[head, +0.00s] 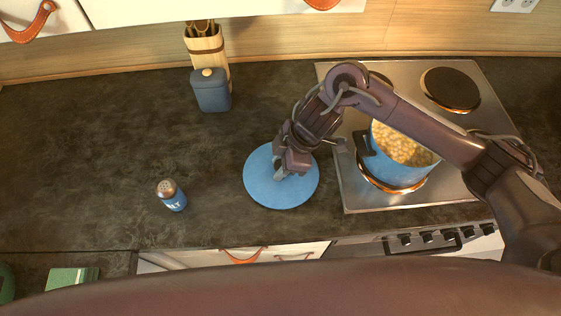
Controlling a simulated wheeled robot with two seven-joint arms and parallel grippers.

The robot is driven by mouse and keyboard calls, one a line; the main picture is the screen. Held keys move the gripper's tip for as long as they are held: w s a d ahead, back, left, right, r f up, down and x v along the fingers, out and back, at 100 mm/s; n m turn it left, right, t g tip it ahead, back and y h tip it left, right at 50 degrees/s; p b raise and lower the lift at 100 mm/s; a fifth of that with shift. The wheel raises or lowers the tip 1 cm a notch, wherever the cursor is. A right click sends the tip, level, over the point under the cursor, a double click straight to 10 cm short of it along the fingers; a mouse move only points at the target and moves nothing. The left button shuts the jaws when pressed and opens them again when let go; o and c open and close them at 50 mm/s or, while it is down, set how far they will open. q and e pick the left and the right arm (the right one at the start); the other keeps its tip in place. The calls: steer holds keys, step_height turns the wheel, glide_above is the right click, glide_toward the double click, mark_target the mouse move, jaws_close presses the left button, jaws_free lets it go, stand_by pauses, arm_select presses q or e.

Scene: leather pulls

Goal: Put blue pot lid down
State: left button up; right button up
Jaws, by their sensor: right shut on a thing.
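The blue pot lid (270,192) is a flat round disc at the middle of the head view, over the dark countertop left of the stove. My right gripper (289,170) is above the lid's centre and shut on it; the fingers hide its handle. I cannot tell whether the lid touches the counter. The blue pot (393,172) stands uncovered on the front burner, filled with pale yellowish food. My arm covers part of the pot. My left gripper does not show.
A blue salt shaker (172,196) stands left of the lid. A blue canister (211,91) and a wooden utensil holder (206,46) stand at the back. The steel stove (357,197) is at right. The counter (90,150) at left is clear.

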steer(key=shift+f, duration=0.1)
steer(key=o, duration=1.1)
steer(key=shift+r, duration=0.2)
steer(key=shift+w+d+r, duration=0.1)
steer(key=shift+r, duration=0.15)
steer(key=v, duration=1.1)
steer(key=shift+r, duration=0.25)
